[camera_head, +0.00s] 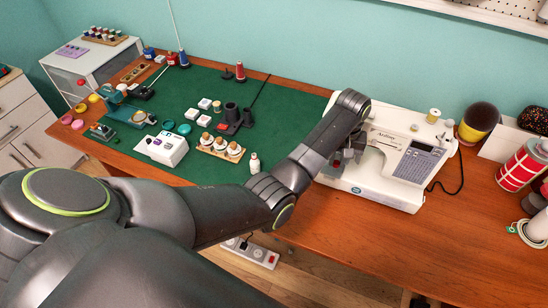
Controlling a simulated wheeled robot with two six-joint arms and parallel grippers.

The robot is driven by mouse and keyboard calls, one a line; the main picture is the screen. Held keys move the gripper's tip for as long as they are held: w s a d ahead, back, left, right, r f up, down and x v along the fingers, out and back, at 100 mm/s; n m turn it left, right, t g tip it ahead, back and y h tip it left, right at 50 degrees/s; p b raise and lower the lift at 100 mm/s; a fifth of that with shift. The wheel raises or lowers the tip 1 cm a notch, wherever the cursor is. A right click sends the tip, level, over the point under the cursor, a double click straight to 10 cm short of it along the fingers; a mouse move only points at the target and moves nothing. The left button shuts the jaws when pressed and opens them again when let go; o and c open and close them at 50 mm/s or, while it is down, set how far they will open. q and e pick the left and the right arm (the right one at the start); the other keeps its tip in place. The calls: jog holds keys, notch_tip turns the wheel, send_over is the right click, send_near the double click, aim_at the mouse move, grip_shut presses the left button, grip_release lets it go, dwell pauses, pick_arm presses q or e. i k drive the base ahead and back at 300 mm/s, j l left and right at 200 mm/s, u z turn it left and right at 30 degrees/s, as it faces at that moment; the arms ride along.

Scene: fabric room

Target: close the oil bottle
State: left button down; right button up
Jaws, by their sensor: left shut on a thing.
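A small white bottle (255,164), which looks like the oil bottle, stands upright near the front edge of the green mat (215,172). Its top is too small to tell whether a cap is on it. My left arm reaches in from the left and passes to the right of the bottle. My left gripper (338,163) points down in front of the left part of the white sewing machine (390,150), apart from the bottle. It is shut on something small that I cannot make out. My right gripper is not in view.
A wooden rack with white-topped pots (221,150) stands left of the bottle. A white box with buttons (161,148) and small white boxes (205,104) lie farther left. The wooden table right of the mat's front is bare.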

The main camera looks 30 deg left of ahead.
aim_at(255, 166)
jog(key=j+z, duration=0.1)
jog(key=j, duration=0.4)
jog(key=k+j, duration=0.1)
jog(key=j, duration=0.35)
jog(key=k+j+z, duration=0.15)
jog(key=j, duration=0.35)
jog(key=j+z, duration=0.1)
jog(key=j, duration=0.4)
jog(key=k+j, duration=0.15)
jog(key=j, duration=0.3)
jog(key=i+z, duration=0.05)
